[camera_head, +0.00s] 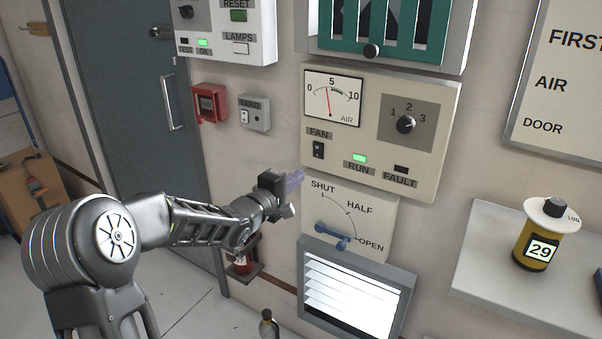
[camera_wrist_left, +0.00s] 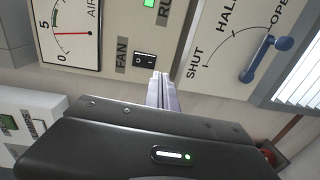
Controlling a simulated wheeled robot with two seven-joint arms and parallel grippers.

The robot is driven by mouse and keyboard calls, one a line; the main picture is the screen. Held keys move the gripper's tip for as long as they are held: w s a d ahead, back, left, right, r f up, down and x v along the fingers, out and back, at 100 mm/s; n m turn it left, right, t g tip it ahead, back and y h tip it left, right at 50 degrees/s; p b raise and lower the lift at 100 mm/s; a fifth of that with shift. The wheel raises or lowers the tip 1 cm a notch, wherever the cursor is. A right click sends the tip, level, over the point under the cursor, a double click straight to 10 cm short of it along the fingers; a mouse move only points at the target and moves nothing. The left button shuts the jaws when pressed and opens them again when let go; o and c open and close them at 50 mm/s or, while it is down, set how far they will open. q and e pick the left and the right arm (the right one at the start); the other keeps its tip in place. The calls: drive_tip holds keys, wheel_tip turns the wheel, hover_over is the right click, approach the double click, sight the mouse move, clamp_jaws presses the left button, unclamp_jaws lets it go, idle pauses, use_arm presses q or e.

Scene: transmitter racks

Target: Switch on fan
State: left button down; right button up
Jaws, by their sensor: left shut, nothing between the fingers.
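The fan switch (camera_head: 318,150) is a small black rocker under the FAN label on the beige control panel (camera_head: 438,150). It also shows in the left wrist view (camera_wrist_left: 144,59), just beyond the fingertips. My left gripper (camera_head: 296,178) is shut and empty, a little below the switch in the head view. In the left wrist view its fingers (camera_wrist_left: 162,84) point towards the switch; I cannot tell whether they touch it. The green RUN lamp (camera_head: 359,158) is lit and the FAULT lamp (camera_head: 401,169) is dark. The AIR gauge (camera_head: 333,98) needle stands near 4 to 5. My right gripper is not in view.
Below the panel is a blue SHUT/HALF/OPEN lever (camera_head: 332,238) above a louvred vent (camera_head: 352,290). A yard switch box (camera_head: 254,113) and red call point (camera_head: 209,103) are to the left. A shelf (camera_head: 480,255) with a yellow canister (camera_head: 538,240) juts out at right.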

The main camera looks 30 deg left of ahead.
use_arm(q)
drive_tip(key=s, duration=0.5)
drive_tip(key=shift+s+a+f, duration=0.25)
drive_tip(key=shift+s+a, duration=0.05)
drive_tip(key=s+d+f+m+g, duration=0.2)
drive_tip(key=s+d+f+m, duration=0.1)
drive_tip(key=f, duration=0.6)
drive_tip(key=s+d+f+m+g, duration=0.2)
drive_tip(key=d+f+m+g, duration=0.15)
drive_tip(key=f, duration=0.55)
drive_tip(key=s+d+f+m+g, duration=0.2)
drive_tip(key=s+d+f+m, duration=0.1)
drive_tip(key=f, duration=0.6)
drive_tip(key=s+d+f+m+g+h, duration=0.1)
drive_tip(key=s+d+f+m+g, duration=0.1)
drive_tip(key=s+d+f, duration=0.3)
drive_tip(key=s+d+f+m+g+h, duration=0.1)
drive_tip(key=s+d+f+g, duration=0.3)
drive_tip(key=s+d, duration=0.5)
drive_tip(key=s+d+f+m+g+h, duration=0.1)
drive_tip(key=s+d+f+m+g, duration=0.2)
drive_tip(key=s+d+f, duration=0.4)
drive_tip(key=s, duration=0.4)
drive_tip(key=shift+s+f, duration=0.3)
drive_tip(key=shift+f, duration=0.05)
